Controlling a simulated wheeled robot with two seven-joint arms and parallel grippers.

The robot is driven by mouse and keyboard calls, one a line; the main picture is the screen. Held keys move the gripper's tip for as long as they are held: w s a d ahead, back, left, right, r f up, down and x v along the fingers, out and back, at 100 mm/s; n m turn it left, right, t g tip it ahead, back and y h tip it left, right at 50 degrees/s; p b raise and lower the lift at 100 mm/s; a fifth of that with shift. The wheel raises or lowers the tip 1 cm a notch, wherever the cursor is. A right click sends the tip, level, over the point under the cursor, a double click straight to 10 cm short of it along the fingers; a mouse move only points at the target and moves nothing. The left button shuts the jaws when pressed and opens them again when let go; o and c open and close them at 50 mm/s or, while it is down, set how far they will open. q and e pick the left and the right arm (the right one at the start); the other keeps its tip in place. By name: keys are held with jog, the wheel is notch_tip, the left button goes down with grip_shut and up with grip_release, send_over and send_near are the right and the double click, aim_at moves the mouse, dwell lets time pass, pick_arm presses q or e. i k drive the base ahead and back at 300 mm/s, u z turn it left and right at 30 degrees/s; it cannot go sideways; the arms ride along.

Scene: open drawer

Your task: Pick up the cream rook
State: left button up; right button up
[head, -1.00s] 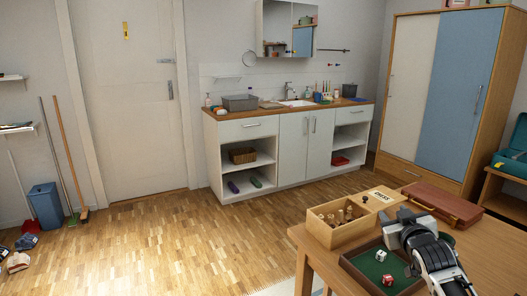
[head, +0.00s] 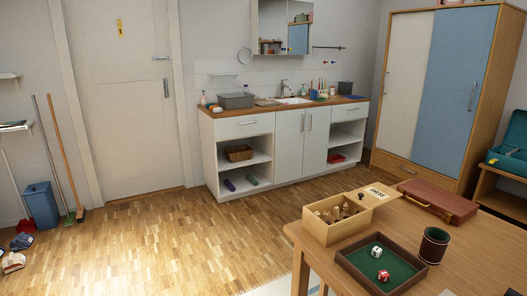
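An open wooden chess box (head: 320,231) stands on the wooden table at lower right. Several small chess pieces (head: 346,211), brown and lighter tan, lie or stand inside it. I cannot tell which of them, if any, is the cream rook; they are small and partly hidden by the box walls. The lid marked CHESS (head: 375,192) is at the box's back right, with a small dark piece (head: 389,196) by its right edge. Neither of my grippers is in view.
A dark tray (head: 352,267) with green lining holds two dice (head: 383,275). A dark cup (head: 433,245) stands beside it. A closed brown case (head: 437,201) lies at the table's back. The table's right side (head: 490,255) is mostly clear.

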aim_at(326, 215)
jog(key=u, duration=1.45)
jog(key=i, duration=0.9)
jog(key=z, duration=2.55)
